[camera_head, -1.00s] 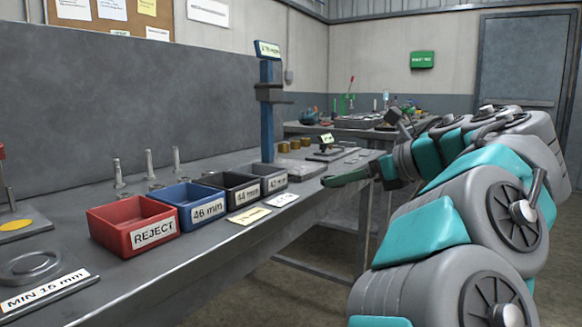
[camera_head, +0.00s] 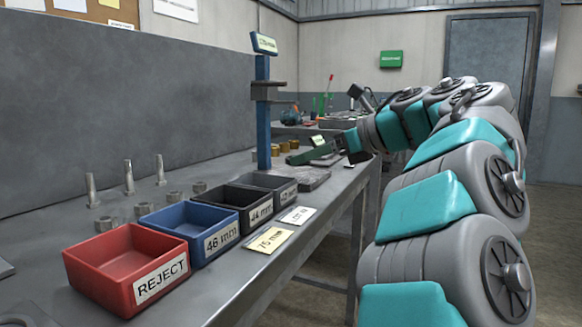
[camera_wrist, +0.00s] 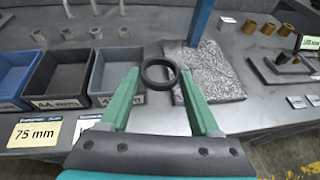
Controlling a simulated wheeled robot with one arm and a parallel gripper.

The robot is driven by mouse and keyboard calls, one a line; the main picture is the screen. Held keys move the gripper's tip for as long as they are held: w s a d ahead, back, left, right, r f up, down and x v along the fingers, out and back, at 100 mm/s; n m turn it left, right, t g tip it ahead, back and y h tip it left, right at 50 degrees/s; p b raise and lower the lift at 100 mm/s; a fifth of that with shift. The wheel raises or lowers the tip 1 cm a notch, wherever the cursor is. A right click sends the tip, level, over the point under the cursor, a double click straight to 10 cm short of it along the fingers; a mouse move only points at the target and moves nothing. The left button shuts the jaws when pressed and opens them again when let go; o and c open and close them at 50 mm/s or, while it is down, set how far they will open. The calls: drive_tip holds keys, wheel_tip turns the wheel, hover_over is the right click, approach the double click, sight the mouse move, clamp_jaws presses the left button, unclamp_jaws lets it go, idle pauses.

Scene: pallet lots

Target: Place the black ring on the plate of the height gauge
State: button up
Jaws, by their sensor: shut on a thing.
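The black ring (camera_wrist: 160,71) is held between the tips of my green gripper fingers (camera_wrist: 158,76) in the wrist view. I cannot make out the ring in the head view, where my gripper (camera_head: 300,156) is beside the height gauge. The height gauge has a blue column (camera_head: 263,125), which also shows in the wrist view (camera_wrist: 200,20). Its speckled grey plate (camera_wrist: 212,72) lies at the column's foot, beyond and right of the ring; the ring appears to overlap its left edge. Whether the ring touches the plate I cannot tell.
A red REJECT bin (camera_head: 125,265), a blue 46 mm bin (camera_head: 190,230) and dark bins (camera_head: 240,203) line the bench front, left of the plate. Several bolts and nuts stand behind them. Brass cylinders (camera_wrist: 249,27) and a small instrument (camera_wrist: 290,62) are right of the plate.

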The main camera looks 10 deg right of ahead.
drive_tip(key=p, duration=0.3)
hover_over(297, 174)
drive_tip(key=shift+f, duration=0.65)
drive_tip(key=shift+f+b, duration=0.7)
drive_tip(key=shift+f, duration=1.1)
drive_tip(key=shift+f, duration=0.2)
drive_tip(key=o, duration=1.3)
drive_tip(key=shift+r, duration=0.15)
drive_tip(key=shift+r, duration=0.2)
drive_tip(key=v, duration=1.2)
drive_tip(key=shift+f, duration=0.1)
